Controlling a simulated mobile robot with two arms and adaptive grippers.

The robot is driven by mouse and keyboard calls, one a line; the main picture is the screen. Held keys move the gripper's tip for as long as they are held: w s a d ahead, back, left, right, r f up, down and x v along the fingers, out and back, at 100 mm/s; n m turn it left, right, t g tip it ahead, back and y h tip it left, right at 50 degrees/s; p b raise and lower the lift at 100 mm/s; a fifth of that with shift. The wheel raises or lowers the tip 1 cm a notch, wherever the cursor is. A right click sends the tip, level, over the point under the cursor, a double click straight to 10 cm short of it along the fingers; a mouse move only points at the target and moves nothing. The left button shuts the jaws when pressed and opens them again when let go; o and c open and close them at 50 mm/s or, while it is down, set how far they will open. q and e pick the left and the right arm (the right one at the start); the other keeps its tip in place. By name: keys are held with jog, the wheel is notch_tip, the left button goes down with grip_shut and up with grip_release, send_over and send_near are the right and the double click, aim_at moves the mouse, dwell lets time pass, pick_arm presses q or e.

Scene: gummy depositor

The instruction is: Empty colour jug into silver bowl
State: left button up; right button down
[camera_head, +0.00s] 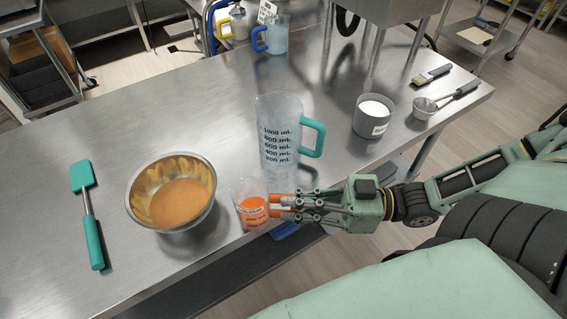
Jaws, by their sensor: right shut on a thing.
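The colour jug (249,211) is a small clear beaker with dark markings and orange liquid in its lower part. It stands roughly upright near the table's front edge. My right gripper (281,206) comes in from the right and is shut on its orange handle side; the fingers partly hide the handle. I cannot tell whether the jug touches the table. The silver bowl (136,219) is just left of the jug and apart from it. It holds orange liquid, with orange smears on its inner wall. My left gripper is not in view.
A tall clear measuring jug (279,128) with a teal handle stands behind the colour jug. A teal spatula (90,215) lies left of the bowl. A grey cup of white powder (372,116), a scoop (424,108) and a brush (431,75) are at right. The steel table's (190,110) back middle is clear.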

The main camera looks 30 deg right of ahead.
jog(key=shift+w+a+r+p, duration=0.15)
jog(key=shift+a+r+p, duration=0.05)
jog(key=shift+r+p, duration=0.25)
jog(key=shift+a+r+h, duration=0.1)
jog(key=shift+r+h, duration=0.05)
jog(key=shift+h, duration=0.15)
jog(key=shift+w+a+r+g+p, duration=0.15)
jog(key=shift+a+r+g+p, duration=0.15)
jog(key=shift+p, duration=0.35)
jog(key=shift+w+a+r+h+p, duration=0.3)
jog(key=shift+r+h+p, duration=0.1)
jog(key=shift+h+p, duration=0.25)
jog(key=shift+a+r+g, duration=0.1)
jog(key=shift+r+g, duration=0.05)
jog(key=shift+g, duration=0.15)
jog(key=shift+w+a+r+h+p, duration=0.1)
jog(key=shift+r+h+p, duration=0.05)
jog(key=shift+r+p, duration=0.4)
jog(key=shift+w+a+r+h+p, duration=0.1)
jog(key=shift+r+p, duration=0.35)
jog(key=shift+p, duration=0.15)
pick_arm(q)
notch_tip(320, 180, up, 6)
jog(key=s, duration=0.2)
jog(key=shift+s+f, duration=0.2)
